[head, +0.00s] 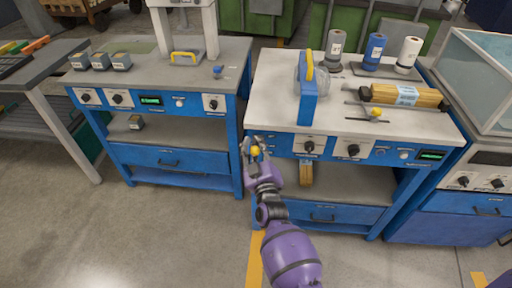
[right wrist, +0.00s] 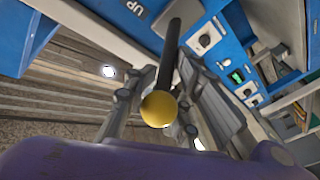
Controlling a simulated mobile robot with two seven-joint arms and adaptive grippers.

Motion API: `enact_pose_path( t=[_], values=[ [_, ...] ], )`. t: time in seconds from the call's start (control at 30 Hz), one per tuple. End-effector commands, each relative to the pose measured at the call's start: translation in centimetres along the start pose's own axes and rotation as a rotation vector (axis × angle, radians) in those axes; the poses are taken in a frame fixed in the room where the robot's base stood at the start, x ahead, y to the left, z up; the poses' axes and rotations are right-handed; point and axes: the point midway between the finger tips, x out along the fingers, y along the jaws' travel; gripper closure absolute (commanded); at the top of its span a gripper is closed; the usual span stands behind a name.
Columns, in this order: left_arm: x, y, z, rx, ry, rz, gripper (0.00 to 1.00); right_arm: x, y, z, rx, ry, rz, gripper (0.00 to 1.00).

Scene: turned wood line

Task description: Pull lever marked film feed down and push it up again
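A lever with a round yellow knob (head: 255,151) is at the front left corner of the right-hand blue workbench. In the right wrist view its dark stem and yellow knob (right wrist: 158,109) show large, with a label reading "UP" on the blue panel close by. The words "film feed" cannot be read. My right gripper (head: 253,147) is at the lever. In the right wrist view its fingers (right wrist: 163,85) stand apart on either side of the knob and stem, with gaps visible. My left gripper is not in view.
The right workbench top (head: 275,90) holds a blue-and-yellow sealer (head: 308,98), several film rolls (head: 373,52) and a wrapped wood bundle (head: 404,96). A second blue bench (head: 165,157) stands to the left. Open floor (head: 150,235) lies in front.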

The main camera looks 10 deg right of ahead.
Motion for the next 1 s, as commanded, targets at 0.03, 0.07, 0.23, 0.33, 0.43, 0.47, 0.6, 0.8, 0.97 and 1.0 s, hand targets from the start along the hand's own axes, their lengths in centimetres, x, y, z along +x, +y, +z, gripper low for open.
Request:
enact_pose_path(
  t=[0.03, 0.07, 0.23, 0.33, 0.43, 0.47, 0.6, 0.8, 0.97, 1.0],
  values=[
    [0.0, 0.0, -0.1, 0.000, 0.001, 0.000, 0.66, 0.2, 0.1, -0.4, 0.002, 0.006, 0.001, 0.72],
    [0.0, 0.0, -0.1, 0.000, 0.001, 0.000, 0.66, 0.2, 0.0, -0.3, 0.002, 0.004, 0.001, 0.68],
    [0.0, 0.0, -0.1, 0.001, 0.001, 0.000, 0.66, 0.0, 0.0, 0.1, 0.003, -0.004, -0.002, 0.67],
    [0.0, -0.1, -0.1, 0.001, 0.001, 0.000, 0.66, -0.1, -0.1, 0.2, 0.003, -0.006, -0.003, 0.67],
    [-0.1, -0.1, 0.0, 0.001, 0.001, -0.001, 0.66, -0.4, -0.1, 0.4, 0.003, -0.009, -0.004, 0.67],
    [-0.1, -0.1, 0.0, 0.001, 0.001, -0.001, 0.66, -0.7, -0.1, 0.5, 0.003, -0.009, -0.004, 0.67],
    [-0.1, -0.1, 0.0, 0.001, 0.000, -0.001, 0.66, -2.7, -0.1, 0.5, 0.003, -0.010, -0.004, 0.67],
    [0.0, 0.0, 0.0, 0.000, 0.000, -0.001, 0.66, -7.1, -0.1, 0.4, 0.003, -0.009, -0.004, 0.67],
    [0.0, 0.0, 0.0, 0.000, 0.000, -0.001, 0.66, -10.0, -0.1, 0.2, 0.002, -0.007, -0.004, 0.67],
    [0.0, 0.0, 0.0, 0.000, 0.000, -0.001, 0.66, -10.5, -0.1, 0.2, 0.003, -0.005, -0.003, 0.67]
  ],
)
